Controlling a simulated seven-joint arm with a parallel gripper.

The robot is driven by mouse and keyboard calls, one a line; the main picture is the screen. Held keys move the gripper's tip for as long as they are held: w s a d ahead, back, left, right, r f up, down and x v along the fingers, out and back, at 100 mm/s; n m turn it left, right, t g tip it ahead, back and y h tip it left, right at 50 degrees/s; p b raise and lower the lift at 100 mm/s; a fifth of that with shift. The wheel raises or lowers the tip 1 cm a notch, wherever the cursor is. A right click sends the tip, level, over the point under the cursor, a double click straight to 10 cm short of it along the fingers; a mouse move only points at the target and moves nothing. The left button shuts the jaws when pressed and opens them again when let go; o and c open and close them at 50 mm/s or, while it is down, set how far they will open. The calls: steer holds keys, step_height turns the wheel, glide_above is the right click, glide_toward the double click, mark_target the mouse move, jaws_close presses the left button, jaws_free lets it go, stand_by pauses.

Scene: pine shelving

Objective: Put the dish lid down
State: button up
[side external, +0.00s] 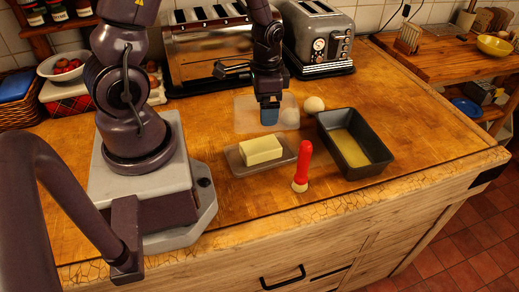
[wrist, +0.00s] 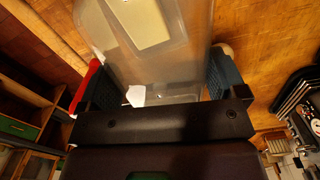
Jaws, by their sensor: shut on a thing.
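The clear dish lid (side external: 246,114) is behind the butter dish (side external: 240,162) in the side view. My gripper (side external: 269,117) points down and is shut on the lid; its blue fingertip pad shows there. In the wrist view the see-through lid (wrist: 185,60) fills the space between the two fingers of my gripper (wrist: 165,82). A pale yellow butter block (side external: 262,150) sits on the grey dish, and shows through the lid in the wrist view (wrist: 143,22). I cannot tell whether the lid touches the counter.
A dark loaf tin (side external: 378,152) with yellow contents stands right of the dish. A red-handled brush (side external: 303,165) stands near the front. A pale round item (side external: 314,104) lies right of the lid. Toasters (side external: 210,48) line the back. The counter's right side is clear.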

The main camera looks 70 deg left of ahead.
mark_target(261, 145)
steer(key=shift+s+d+f+n, duration=0.15)
steer(key=shift+s+d+n, duration=0.25)
steer(key=shift+d, duration=0.25)
steer(key=shift+s+d+f+n, duration=0.15)
steer(key=shift+s+d+n, duration=0.15)
steer(key=shift+s+d, duration=0.25)
steer(key=shift+s+f+n, duration=0.1)
steer(key=shift+n, duration=0.3)
steer(key=shift+f, duration=0.25)
step_height(261, 145, down, 2)
steer(key=shift+f, duration=2.75)
